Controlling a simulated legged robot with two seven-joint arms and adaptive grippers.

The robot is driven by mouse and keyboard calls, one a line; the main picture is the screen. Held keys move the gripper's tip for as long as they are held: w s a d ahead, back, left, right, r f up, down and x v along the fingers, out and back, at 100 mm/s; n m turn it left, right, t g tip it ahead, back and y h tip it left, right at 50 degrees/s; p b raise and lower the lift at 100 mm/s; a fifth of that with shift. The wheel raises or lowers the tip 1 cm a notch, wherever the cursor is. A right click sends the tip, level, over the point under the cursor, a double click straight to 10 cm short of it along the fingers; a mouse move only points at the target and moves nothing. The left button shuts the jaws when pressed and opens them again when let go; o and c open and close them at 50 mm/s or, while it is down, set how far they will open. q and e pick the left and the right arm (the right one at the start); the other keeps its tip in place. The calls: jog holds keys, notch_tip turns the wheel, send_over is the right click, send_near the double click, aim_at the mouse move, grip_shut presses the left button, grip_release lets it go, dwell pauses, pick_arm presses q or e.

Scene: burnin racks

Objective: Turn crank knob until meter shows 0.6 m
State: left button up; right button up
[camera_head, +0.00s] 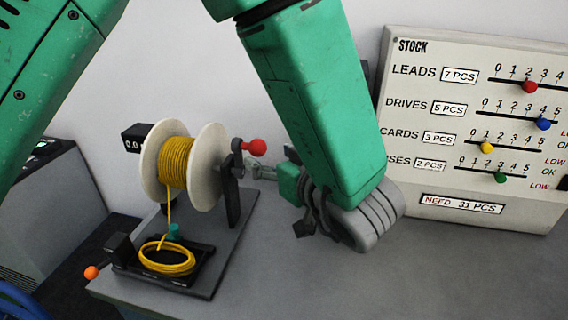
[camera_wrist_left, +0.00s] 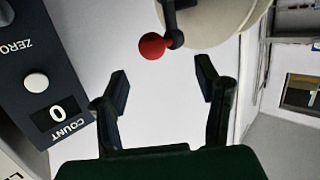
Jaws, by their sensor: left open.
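A white spool (camera_head: 206,170) wound with yellow cable (camera_head: 174,163) stands on a dark stand at the left of the bench. Its crank ends in a red knob (camera_head: 257,147), at the spool's right side. The black meter (camera_head: 135,138) behind the spool appears to read 0.0.
A yellow coil lies in a black tray (camera_head: 195,283) below the spool. A stock board (camera_head: 400,62) with coloured sliders stands at the right. A count box (camera_wrist_left: 40,65) shows 0. The bench front is clear.

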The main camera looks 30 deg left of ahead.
aim_at(262, 148)
pick_arm(q)
jog(key=w+a, duration=0.1)
jog(key=w+a+f, duration=0.1)
jog(key=w, duration=0.1)
jog(key=shift+w+a, duration=0.25)
jog(key=shift+a, duration=0.05)
jog(key=a, duration=0.2)
jog(key=w+a, duration=0.1)
jog(key=shift+a+f, duration=0.35)
jog(key=shift+f, duration=0.05)
jog(key=shift+a, duration=0.2)
jog(key=shift+d, duration=0.45)
jog(key=c, duration=1.1)
jog(key=shift+d+r, duration=0.15)
jog(key=shift+d, duration=0.25)
jog(key=shift+c, duration=0.9)
jog(key=shift+o, duration=0.2)
jog(key=shift+a, duration=0.1)
pick_arm(e)
jog(key=shift+d+r, duration=0.15)
jog(key=shift+d, duration=0.55)
pick_arm(q)
jog(key=shift+w+a, duration=0.1)
